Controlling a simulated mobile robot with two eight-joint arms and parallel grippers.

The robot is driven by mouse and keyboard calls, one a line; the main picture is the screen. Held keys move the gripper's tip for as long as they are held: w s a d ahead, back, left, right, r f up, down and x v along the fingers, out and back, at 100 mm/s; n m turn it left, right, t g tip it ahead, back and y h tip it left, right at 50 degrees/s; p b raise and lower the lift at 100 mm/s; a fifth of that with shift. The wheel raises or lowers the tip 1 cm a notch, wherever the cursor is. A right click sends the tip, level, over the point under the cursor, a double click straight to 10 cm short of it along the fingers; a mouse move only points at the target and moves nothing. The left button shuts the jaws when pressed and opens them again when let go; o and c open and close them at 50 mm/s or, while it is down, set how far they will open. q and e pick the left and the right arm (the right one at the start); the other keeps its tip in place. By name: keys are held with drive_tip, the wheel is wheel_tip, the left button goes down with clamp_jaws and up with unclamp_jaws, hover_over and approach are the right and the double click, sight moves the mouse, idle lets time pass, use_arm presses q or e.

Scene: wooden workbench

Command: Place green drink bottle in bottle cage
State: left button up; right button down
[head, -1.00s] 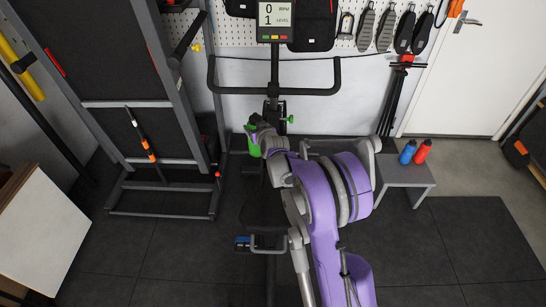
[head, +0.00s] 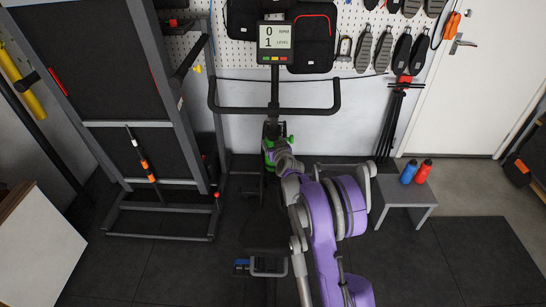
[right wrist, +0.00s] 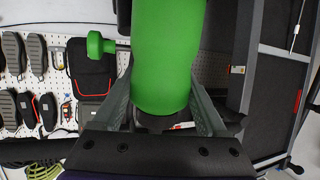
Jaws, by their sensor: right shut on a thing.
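The green drink bottle (right wrist: 165,55) fills the upper middle of the right wrist view, between the fingers of my right gripper (right wrist: 163,112). My right gripper is shut on it. The exercise bike (head: 275,90) stands in the middle. I cannot make out the bottle cage clearly; the arm and bottle cover that area. My left gripper is not in view.
A green knob (head: 291,138) sticks out from the bike post beside the bottle; it shows in the right wrist view (right wrist: 97,45). The handlebar (head: 240,108) is above.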

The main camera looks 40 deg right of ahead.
drive_tip(key=shift+w+d+f, duration=0.1)
drive_tip(key=shift+f, duration=2.25)
drive_tip(key=shift+f+b, duration=0.15)
drive_tip(key=shift+b, duration=0.15)
unclamp_jaws()
drive_tip(key=shift+d, duration=0.1)
